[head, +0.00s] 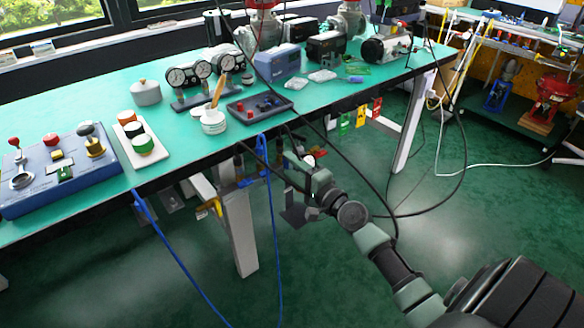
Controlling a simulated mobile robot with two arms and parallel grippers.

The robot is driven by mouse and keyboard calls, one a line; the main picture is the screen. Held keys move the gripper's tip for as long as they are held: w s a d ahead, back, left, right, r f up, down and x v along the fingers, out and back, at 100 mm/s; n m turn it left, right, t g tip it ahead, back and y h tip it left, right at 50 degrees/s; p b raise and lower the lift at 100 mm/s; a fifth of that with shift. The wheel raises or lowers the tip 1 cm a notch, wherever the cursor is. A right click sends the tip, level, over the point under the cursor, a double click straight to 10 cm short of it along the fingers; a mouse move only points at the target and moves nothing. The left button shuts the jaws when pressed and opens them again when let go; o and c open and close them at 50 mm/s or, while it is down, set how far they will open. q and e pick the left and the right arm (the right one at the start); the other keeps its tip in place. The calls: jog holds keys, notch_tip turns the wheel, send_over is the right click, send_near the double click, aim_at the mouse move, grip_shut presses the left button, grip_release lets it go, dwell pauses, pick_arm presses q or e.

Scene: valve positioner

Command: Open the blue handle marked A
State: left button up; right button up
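A small blue part (250,181), which may be the blue handle, shows under the front edge of the green-topped bench, near the white bench leg. It is too small to make out its shape, and no letter A is readable. My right gripper (290,188) is under the bench edge, to the right of this blue part and apart from it in the picture. Its fingers are dark and partly hidden against the shadow, so I cannot tell whether they are open or shut. My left gripper is not in view.
The bench (95,103) carries a blue control box (62,188), dial gauges (186,76) and other equipment. A blue hose (166,243) and black cables (465,140) hang down near the arm. A yellow part (212,207) is under the bench. Green floor (340,285) is clear in front.

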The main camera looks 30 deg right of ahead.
jog(key=shift+s, duration=0.1)
jog(key=shift+s, duration=0.35)
pick_arm(q)
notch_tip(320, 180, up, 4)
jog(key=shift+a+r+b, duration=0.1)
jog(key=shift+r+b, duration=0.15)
jog(key=shift+b, duration=0.4)
pick_arm(e)
jog(key=s, duration=0.7)
jog(key=shift+d, duration=0.3)
jog(key=shift+a, duration=0.1)
